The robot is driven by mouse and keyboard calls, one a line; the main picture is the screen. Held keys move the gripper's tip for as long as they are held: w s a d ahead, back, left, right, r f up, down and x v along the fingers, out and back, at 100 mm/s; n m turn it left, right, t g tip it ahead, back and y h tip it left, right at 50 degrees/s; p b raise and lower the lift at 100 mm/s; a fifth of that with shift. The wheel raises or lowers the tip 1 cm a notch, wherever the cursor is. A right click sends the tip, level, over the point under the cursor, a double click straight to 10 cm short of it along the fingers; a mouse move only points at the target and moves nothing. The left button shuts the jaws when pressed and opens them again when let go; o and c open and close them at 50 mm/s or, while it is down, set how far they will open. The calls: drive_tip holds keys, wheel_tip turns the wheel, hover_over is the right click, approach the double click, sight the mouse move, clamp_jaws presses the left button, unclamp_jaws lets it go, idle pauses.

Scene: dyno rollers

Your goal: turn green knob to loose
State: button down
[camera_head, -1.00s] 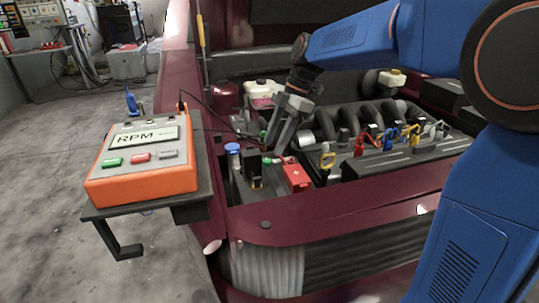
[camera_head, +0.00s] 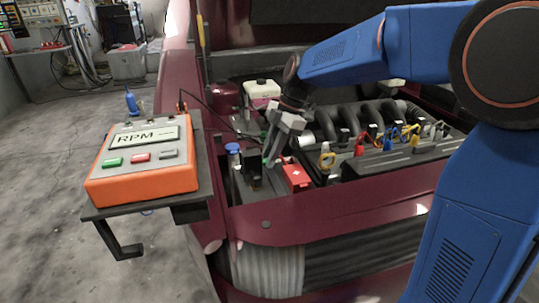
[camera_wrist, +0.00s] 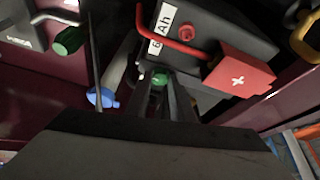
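A small green knob (camera_wrist: 160,79) shows in the wrist view beside the dark battery (camera_wrist: 215,30), which has a white "Ah" label. My gripper (camera_wrist: 161,92) points down at it, with its two fingers to either side of the knob in the picture. The fingers look parted. I cannot tell whether they touch the knob. In the head view my gripper (camera_head: 269,163) is low in the engine bay, left of the red battery cover (camera_head: 296,177). The knob is mostly hidden there by the fingers.
The red plus cover (camera_wrist: 240,72) and a red cable sit close to the right of the fingers. A blue cap (camera_wrist: 102,97) and a dark green cylinder (camera_wrist: 70,40) lie to the left. An orange RPM box (camera_head: 143,187) stands on a side shelf. Coloured clips (camera_head: 388,140) line the engine.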

drive_tip(key=shift+m, duration=0.3)
drive_tip(key=m+t, duration=0.1)
drive_tip(key=m, duration=0.1)
drive_tip(key=m+t, duration=0.1)
drive_tip(key=m, duration=0.2)
drive_tip(key=shift+s+m+t, duration=0.2)
drive_tip(key=shift+m+t, duration=0.1)
drive_tip(key=m+t, duration=0.1)
drive_tip(key=m, duration=0.2)
drive_tip(key=m+t+h, duration=0.1)
drive_tip(key=m, duration=0.1)
drive_tip(key=shift+s+a+m, duration=0.1)
drive_tip(key=shift+s+m, duration=0.05)
drive_tip(key=shift+m, duration=0.55)
drive_tip(key=c, duration=1.6)
unclamp_jaws()
drive_tip(key=shift+o, duration=0.2)
